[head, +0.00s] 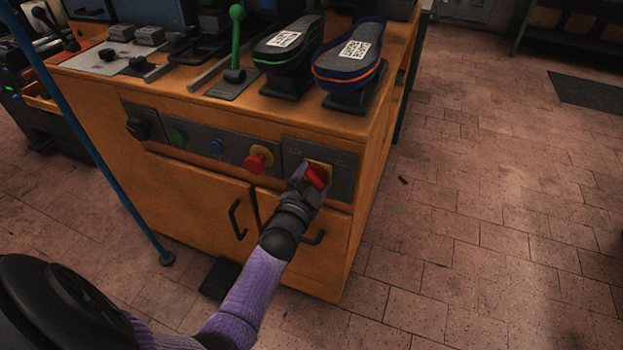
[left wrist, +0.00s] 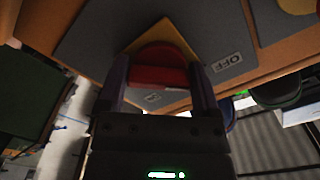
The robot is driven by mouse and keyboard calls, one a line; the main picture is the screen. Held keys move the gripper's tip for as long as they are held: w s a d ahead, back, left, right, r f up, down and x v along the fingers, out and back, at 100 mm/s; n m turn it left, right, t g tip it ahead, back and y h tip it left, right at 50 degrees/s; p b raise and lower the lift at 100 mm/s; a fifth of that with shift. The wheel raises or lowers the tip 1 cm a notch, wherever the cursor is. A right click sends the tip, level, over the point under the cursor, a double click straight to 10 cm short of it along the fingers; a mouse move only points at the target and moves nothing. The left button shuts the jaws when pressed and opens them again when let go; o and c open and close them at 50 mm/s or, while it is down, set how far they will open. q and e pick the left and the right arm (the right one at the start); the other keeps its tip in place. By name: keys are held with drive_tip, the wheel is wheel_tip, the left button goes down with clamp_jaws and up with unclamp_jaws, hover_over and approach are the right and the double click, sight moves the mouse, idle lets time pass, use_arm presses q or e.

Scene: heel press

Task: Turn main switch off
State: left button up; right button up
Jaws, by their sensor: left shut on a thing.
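The main switch (head: 317,176) is a red knob on a yellow plate, at the right end of the orange machine's front panel. In the left wrist view the red knob (left wrist: 160,68) sits between my two fingers, with the yellow plate behind it. A label reading OFF (left wrist: 227,62) is on the grey panel beside it. My left gripper (head: 309,180) is shut on the red knob. The gripper hides part of the knob in the head view, and I cannot read its exact setting. My right gripper is not in view.
A red mushroom button (head: 257,161) on a yellow base is left of the switch. Blue (head: 216,146) and green (head: 177,136) buttons and a black knob (head: 138,128) are further left. Two shoe forms (head: 349,62) stand on top. Cabinet handles (head: 237,219) stick out below. Floor at right is clear.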

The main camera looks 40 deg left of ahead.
use_arm(q)
drive_tip(key=shift+f+n, duration=0.1)
drive_tip(key=shift+n, duration=0.2)
drive_tip(key=o, duration=1)
drive_tip(key=shift+o, duration=0.2)
drive_tip(key=p+v, duration=0.4)
drive_tip(key=v, duration=0.6)
